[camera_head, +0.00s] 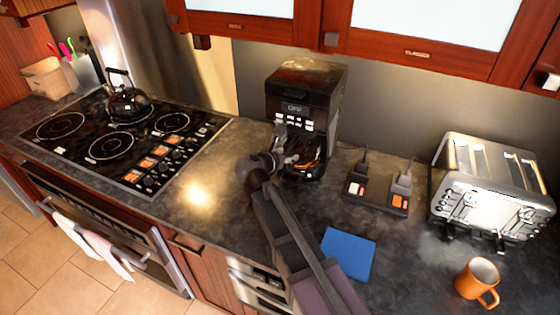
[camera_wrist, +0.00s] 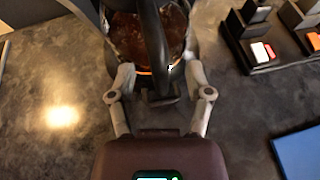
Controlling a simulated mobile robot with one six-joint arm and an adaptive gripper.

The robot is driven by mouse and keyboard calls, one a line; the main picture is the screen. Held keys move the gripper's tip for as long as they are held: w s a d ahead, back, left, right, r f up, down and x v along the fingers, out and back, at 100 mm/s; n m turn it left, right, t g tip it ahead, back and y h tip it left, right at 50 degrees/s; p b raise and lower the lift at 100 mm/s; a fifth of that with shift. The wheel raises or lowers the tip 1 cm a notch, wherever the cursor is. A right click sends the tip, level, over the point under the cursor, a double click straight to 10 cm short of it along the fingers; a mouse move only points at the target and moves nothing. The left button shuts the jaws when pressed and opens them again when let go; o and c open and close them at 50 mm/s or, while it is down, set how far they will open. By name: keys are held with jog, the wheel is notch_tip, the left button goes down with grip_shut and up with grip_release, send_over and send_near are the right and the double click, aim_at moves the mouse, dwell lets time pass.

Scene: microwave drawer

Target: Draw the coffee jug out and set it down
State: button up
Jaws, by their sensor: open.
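The coffee jug (camera_head: 306,156) sits inside the black coffee machine (camera_head: 307,92) at the back of the counter. In the wrist view the jug (camera_wrist: 130,38) shows brown contents behind glass, with its dark handle (camera_wrist: 153,50) pointing toward me. My gripper (camera_head: 284,157) is at the front of the machine, at the jug. In the wrist view my gripper (camera_wrist: 159,75) has its two fingers apart, one on each side of the handle. I cannot tell whether either finger touches it. My arm hides part of the jug in the head view.
A blue mat (camera_head: 347,254) lies on the counter, right of my arm. A power strip with plugs (camera_head: 377,192) and a steel toaster (camera_head: 490,190) stand to the right, with an orange mug (camera_head: 478,282) in front. The cooktop (camera_head: 125,135) is left; counter between is clear.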

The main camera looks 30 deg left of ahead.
jog(key=shift+x, duration=0.85)
grip_shut()
jog(key=shift+r, duration=0.1)
jog(key=shift+r+p, duration=0.85)
jog(key=shift+r, duration=0.15)
jog(key=shift+s, duration=0.1)
dwell(0.4)
jog(key=s+d, duration=0.2)
jog(key=s, duration=1.6)
jog(key=shift+s, duration=0.35)
dwell(2.4)
dwell(0.6)
